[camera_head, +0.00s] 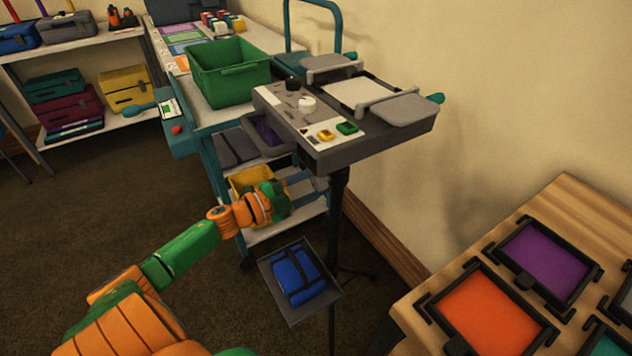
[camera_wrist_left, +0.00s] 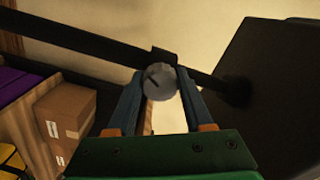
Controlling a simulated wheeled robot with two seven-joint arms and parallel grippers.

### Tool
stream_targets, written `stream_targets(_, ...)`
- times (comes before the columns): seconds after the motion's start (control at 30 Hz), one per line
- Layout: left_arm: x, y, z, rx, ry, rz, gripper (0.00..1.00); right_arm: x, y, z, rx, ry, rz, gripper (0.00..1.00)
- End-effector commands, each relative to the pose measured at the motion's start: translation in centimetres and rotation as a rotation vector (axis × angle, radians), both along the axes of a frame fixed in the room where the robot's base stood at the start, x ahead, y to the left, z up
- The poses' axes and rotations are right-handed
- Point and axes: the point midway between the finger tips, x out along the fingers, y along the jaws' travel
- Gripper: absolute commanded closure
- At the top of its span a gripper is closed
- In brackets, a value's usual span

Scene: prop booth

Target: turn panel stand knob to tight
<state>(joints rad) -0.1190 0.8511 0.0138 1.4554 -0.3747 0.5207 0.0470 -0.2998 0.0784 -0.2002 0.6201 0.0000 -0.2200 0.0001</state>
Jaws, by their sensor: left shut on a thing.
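The panel stand (camera_head: 337,225) is a dark upright pole carrying a grey control panel (camera_head: 370,139). In the left wrist view its pole (camera_wrist_left: 78,40) runs slantwise behind my fingers. The stand knob (camera_wrist_left: 158,80) is a small round grey knob with a dark pointer line, set at a dark collar on the pole. My left gripper (camera_head: 318,182) reaches to the pole below the panel. In the left wrist view its two blue fingers (camera_wrist_left: 159,82) are shut on the knob, one on each side. The knob is not discernible in the head view. My right gripper is not in view.
A teal cart (camera_head: 209,165) with a green bin (camera_head: 230,74) stands behind my left forearm. A wooden table (camera_head: 560,205) with framed colour panels is at right.

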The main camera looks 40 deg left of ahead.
Motion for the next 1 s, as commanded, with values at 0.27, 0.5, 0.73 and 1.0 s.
stream_targets(0.27, -0.02, -0.02, -0.06, 0.144, -0.06, 0.0, 1.0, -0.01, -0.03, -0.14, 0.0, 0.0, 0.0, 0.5)
stream_targets(0.5, -0.03, -0.04, -0.08, 0.208, -0.084, -0.001, 1.0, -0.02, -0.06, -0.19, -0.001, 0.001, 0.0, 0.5)
stream_targets(0.73, -0.04, -0.03, -0.08, 0.226, -0.092, -0.001, 1.0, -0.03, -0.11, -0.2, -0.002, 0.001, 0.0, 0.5)
stream_targets(1.0, -0.04, -0.04, -0.09, 0.227, -0.091, -0.001, 1.0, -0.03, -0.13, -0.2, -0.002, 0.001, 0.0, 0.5)
